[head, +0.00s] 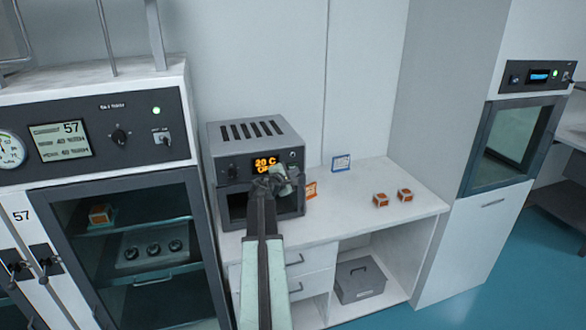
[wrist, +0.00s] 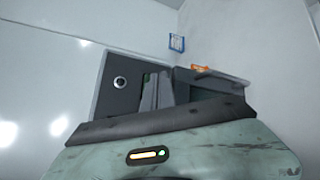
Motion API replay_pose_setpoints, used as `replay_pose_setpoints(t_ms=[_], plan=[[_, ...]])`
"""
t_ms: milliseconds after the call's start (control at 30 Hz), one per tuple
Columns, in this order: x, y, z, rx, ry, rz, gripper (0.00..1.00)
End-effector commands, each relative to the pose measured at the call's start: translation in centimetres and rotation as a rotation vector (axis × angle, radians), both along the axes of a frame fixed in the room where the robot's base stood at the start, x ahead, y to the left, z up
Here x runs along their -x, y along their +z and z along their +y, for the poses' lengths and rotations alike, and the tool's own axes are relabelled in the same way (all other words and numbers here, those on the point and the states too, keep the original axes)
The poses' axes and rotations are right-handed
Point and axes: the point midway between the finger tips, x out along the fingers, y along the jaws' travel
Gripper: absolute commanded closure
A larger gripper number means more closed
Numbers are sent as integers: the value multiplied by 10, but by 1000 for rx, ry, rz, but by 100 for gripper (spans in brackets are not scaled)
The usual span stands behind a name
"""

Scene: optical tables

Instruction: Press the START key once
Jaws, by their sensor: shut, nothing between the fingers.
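A small grey benchtop oven (head: 256,133) stands on the white counter. Its orange display (head: 265,162) reads 20 C, with a second line partly hidden by my gripper. A round key (head: 292,156) sits right of the display; no START label is legible. In the wrist view a round key with a pale ring (wrist: 121,83) shows on the dark panel (wrist: 112,98). My gripper (head: 283,178) is shut and empty, in front of the oven's face just below the display. In the wrist view its fingers (wrist: 157,91) are right of the round key; contact cannot be told.
An orange tag (head: 310,190) and a blue-edged sign (head: 341,163) stand right of the oven. A large cabinet (head: 110,185) stands close on the left. The counter's right part is mostly clear.

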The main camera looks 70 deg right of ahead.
Motion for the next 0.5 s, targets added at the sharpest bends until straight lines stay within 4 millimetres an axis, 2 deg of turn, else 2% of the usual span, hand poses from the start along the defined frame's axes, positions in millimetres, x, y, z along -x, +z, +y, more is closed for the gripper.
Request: replay_pose_setpoints(t_ms=[500], plan=[[-4,0,-4,0,1,0,100]])
